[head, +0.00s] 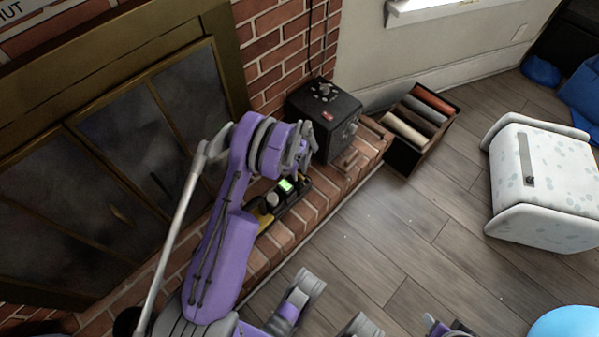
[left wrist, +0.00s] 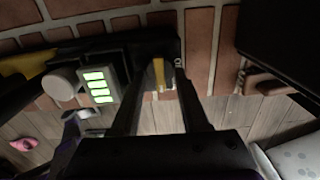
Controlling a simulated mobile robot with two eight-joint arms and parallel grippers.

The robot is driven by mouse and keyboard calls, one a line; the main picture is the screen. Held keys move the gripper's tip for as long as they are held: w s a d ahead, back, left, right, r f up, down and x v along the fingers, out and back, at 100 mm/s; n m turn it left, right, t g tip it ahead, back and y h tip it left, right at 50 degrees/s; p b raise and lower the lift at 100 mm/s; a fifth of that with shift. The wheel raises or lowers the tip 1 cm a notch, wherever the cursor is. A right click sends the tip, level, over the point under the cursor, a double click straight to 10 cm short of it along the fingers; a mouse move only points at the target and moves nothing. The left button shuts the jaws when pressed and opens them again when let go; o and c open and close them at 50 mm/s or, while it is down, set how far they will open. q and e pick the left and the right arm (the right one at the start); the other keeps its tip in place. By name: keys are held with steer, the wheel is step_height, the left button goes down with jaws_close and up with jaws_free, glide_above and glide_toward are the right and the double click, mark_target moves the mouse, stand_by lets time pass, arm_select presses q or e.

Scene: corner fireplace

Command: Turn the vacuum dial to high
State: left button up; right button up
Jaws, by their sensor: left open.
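A black and yellow device, which looks like the vacuum, lies on the brick hearth; its yellow part (head: 265,217) shows in the head view. It has a round grey dial (head: 272,199) beside a lit green display (head: 286,186). In the left wrist view the grey dial (left wrist: 62,83) is at the left, and the green display (left wrist: 97,86) shows several bright bars. My left gripper (head: 299,160) is just above the device in the head view, partly hidden by its own wrist. In the left wrist view its fingers (left wrist: 165,62) are apart, to the right of the dial and display, not around the dial.
A black box with knobs (head: 325,112) stands on the hearth just beyond my left gripper. A dark crate of rolled items (head: 425,128) is right of it. A fireplace with a brass frame (head: 150,55) is at the left. A white spotted stool (head: 550,180) stands on the open wood floor.

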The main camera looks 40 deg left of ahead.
mark_target(300, 175)
arm_select(q)
step_height(300, 175, up, 11)
steer(key=p, duration=0.2)
steer(key=shift+f+p, duration=0.2)
steer(key=shift+p, duration=0.1)
